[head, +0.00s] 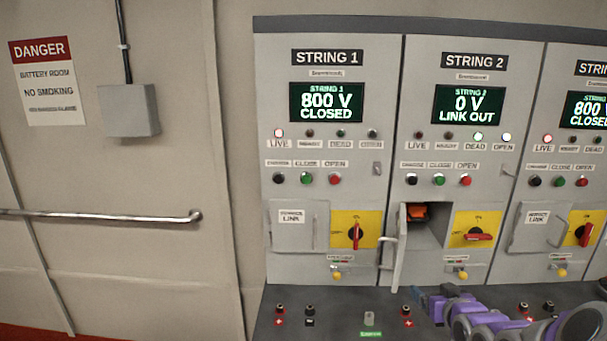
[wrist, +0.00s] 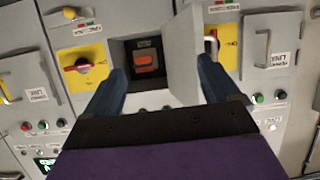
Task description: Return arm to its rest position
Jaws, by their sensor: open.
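My arm (head: 475,312) lies low at the right of the head view, in front of the String 2 cabinet (head: 470,95). My gripper (head: 420,294) is at its left end, beside the lower part of the open compartment door (head: 401,260). In the wrist view, which is turned over, the two blue fingers of my gripper (wrist: 161,66) are spread apart with nothing between them. The open compartment (wrist: 132,62) shows ahead of the fingers, with an orange-red part (wrist: 146,61) inside it. The fingers appear apart from that part.
The String 1 cabinet (head: 325,130) reads 800 V CLOSED and its link door (head: 292,226) is shut. String 2 reads 0 V LINK OUT. A dark ledge (head: 340,320) with small terminals runs below the cabinets. A handrail (head: 110,216) crosses the left wall.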

